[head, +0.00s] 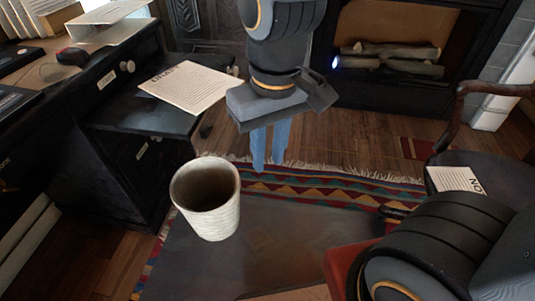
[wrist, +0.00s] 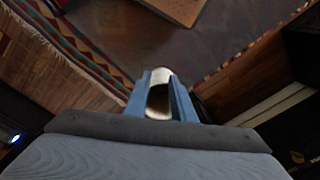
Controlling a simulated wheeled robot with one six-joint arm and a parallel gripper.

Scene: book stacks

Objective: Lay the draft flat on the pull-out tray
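A white printed sheet (head: 190,88), apparently the draft, lies flat on the dark pull-out tray (head: 140,123) of the desk at left. Its heading is too small to read surely. Its right corner reaches to or past the tray's edge. My gripper (head: 266,165) points down to the right of the tray, apart from the sheet. Its two blue fingers are separated, with nothing visible held between them. In the wrist view my gripper (wrist: 160,95) shows a pale cup beyond the gap between the fingers.
A speckled beige cup (head: 207,200) stands in front of the tray; what it rests on is unclear. Another printed sheet (head: 455,180) lies on a dark chair seat (head: 470,163) at right. The desk (head: 100,55) holds papers and a mouse. A patterned rug (head: 330,187) and fireplace lie behind.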

